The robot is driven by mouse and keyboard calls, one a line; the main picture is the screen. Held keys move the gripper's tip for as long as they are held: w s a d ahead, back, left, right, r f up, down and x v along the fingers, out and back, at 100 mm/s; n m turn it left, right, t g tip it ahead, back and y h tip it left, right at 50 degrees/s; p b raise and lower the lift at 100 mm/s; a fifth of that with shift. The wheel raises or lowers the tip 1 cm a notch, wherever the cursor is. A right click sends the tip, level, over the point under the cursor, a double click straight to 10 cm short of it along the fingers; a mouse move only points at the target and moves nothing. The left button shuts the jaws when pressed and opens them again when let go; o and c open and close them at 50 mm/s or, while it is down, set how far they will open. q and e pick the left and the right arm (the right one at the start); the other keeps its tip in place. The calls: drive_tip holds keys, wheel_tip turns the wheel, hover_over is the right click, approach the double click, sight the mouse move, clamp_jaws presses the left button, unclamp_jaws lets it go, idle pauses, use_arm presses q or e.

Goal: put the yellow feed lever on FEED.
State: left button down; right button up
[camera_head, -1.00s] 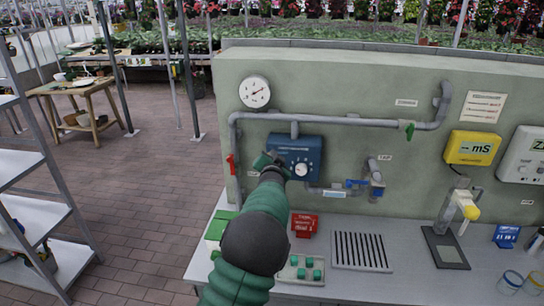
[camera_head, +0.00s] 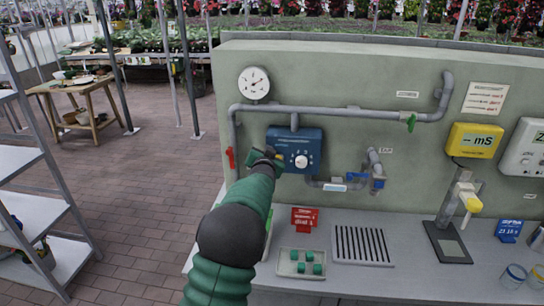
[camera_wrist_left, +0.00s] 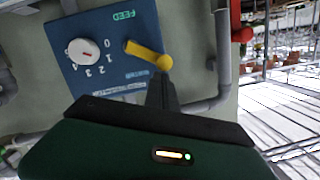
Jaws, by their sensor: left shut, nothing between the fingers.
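The blue dosing box (camera_head: 309,142) is on the green-grey wall, with a white numbered dial (camera_head: 301,161). In the left wrist view the box face (camera_wrist_left: 97,25) fills the upper left, with the white dial (camera_wrist_left: 83,52) and the word FEED near its top edge. The yellow feed lever (camera_wrist_left: 148,53) slants right and slightly down from its pivot, its rounded end past the box edge, not pointing at the word FEED. My left gripper (camera_wrist_left: 161,84) is shut and empty, its tip just below the lever's end; I cannot tell if they touch. My right gripper is not in view.
Grey pipes (camera_head: 335,112) run above and beside the box, with a red valve handle (camera_head: 230,158) at left. A blue valve (camera_head: 377,182) is to the right. Below, the bench holds a red sign (camera_head: 305,219), a tray (camera_head: 285,268) with green blocks, and a drain grid (camera_head: 362,245).

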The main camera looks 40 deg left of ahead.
use_arm(q)
wheel_tip(320, 180, down, 8)
drive_tip(key=s+a+n+t+h+b, duration=0.1)
drive_tip(key=a+n+t+h+b, duration=0.1)
drive_tip(key=n+b, duration=0.8)
drive_tip(key=shift+s+a+f+n+h+b, duration=0.3)
drive_tip(key=shift+a+n+h+b, duration=0.1)
drive_tip(key=shift+n, duration=0.7)
drive_tip(key=shift+d, duration=0.1)
